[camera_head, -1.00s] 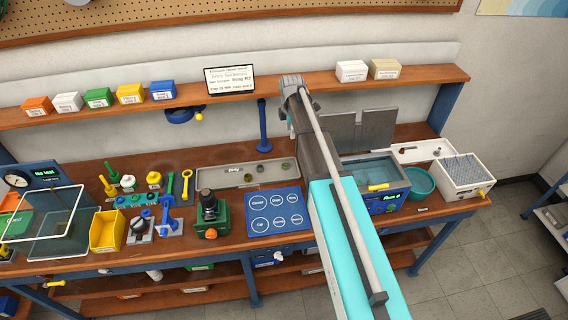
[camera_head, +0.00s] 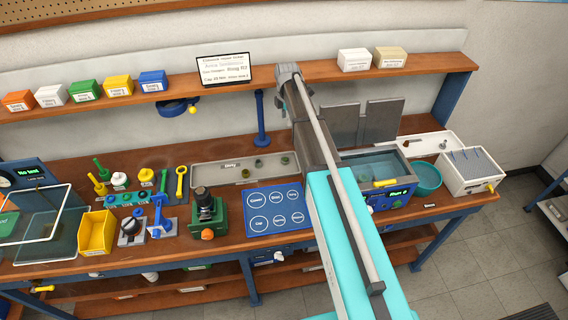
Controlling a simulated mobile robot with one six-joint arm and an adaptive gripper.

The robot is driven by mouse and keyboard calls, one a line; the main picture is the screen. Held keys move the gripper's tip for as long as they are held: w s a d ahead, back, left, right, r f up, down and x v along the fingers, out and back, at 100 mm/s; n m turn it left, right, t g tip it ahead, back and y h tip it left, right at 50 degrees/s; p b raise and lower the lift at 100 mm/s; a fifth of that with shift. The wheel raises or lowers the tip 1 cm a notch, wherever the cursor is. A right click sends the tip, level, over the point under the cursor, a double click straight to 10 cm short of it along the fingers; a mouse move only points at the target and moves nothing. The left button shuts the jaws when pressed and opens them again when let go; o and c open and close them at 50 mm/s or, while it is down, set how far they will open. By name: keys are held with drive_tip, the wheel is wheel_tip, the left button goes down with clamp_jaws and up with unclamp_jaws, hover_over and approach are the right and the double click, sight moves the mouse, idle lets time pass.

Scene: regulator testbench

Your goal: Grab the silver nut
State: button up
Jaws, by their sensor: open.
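I cannot make out a silver nut in this view. A grey tray (camera_head: 213,176) labelled "Dirty" lies at the middle back of the bench. It holds a few small dark greenish parts (camera_head: 259,163), too small to identify. My arm crosses the picture from the lower right up to a joint near the shelf, and it covers the bench just right of the tray. My gripper's fingers do not show; the arm hides that area.
A blue mat (camera_head: 272,229) with labelled circles lies before the tray. A green and black device (camera_head: 207,213) stands left of it, a water bath (camera_head: 372,166) to the right. A blue post (camera_head: 261,118) rises behind the tray. A shelf (camera_head: 285,80) runs above.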

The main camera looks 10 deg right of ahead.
drive_tip(key=b, duration=0.8)
hover_over(286, 159)
wheel_tip(286, 159, down, 8)
drive_tip(key=shift+f, duration=0.2)
drive_tip(key=shift+w, duration=0.1)
wheel_tip(286, 159, down, 8)
drive_tip(key=b, duration=0.8)
drive_tip(key=shift+f, duration=0.25)
drive_tip(key=shift+f+b, duration=0.15)
drive_tip(key=shift+b, duration=0.15)
drive_tip(key=shift+f+b, duration=2.45)
clamp_jaws()
